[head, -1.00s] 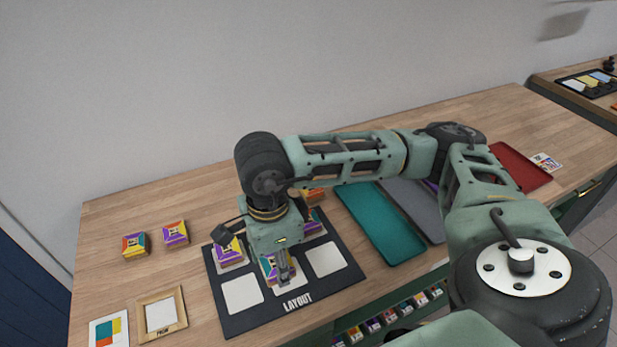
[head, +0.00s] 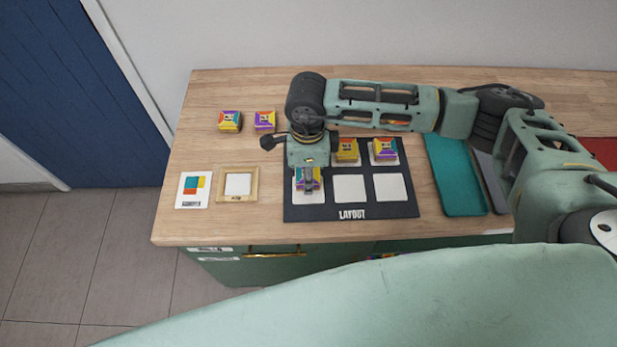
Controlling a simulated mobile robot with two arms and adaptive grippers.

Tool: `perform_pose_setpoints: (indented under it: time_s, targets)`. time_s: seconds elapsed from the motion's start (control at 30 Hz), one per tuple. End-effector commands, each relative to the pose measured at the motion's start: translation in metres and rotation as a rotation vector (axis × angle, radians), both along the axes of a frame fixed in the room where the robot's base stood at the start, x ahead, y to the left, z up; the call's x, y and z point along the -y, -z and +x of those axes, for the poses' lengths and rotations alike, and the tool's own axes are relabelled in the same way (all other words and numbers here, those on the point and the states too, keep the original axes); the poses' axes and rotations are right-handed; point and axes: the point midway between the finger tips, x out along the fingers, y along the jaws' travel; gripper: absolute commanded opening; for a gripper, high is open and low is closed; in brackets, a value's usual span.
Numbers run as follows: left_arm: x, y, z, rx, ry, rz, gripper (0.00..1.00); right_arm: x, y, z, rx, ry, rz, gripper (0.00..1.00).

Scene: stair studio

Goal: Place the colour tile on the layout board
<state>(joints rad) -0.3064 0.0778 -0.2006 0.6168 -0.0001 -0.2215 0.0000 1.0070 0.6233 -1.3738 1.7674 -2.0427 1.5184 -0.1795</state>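The dark layout board (head: 350,213) lies on the wooden counter, with white squares in two rows. Multicoloured tiles sit on its back middle (head: 347,149) and back right (head: 385,149) squares. The front middle (head: 350,188) and front right (head: 390,187) squares are bare. My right gripper (head: 308,194) points down over the front left square, its fingers around a multicoloured tile (head: 299,181). Whether this tile touches the board cannot be told. The gripper hides the back left square. My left gripper is out of view.
Two more tiles (head: 230,121) (head: 264,120) stand at the back left. A pattern card (head: 193,201) and a wooden frame (head: 238,199) lie left of the board. A teal tray (head: 455,175) and a grey tray (head: 490,172) lie to its right. My arm spans the counter's back.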

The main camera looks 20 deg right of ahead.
Motion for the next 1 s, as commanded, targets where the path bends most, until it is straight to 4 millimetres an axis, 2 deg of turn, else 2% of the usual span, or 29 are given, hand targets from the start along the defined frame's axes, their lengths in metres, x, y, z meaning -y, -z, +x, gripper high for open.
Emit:
perform_pose_setpoints:
  time_s: [0.3,0.7,0.73,0.9,1.0]
  targets:
    - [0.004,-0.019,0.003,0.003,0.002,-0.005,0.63,0.000,0.037,0.000,-0.003,0.001,0.000,0.18]
    - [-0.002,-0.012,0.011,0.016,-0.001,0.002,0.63,0.000,0.044,0.000,-0.001,0.000,0.000,0.18]
    - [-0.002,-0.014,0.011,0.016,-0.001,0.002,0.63,0.000,0.043,0.000,-0.001,0.000,0.000,0.47]
    - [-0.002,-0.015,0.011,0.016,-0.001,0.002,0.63,0.000,0.042,0.000,-0.001,0.001,0.000,0.62]
    - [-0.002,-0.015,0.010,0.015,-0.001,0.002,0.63,0.000,0.042,0.000,-0.002,0.001,0.001,0.63]
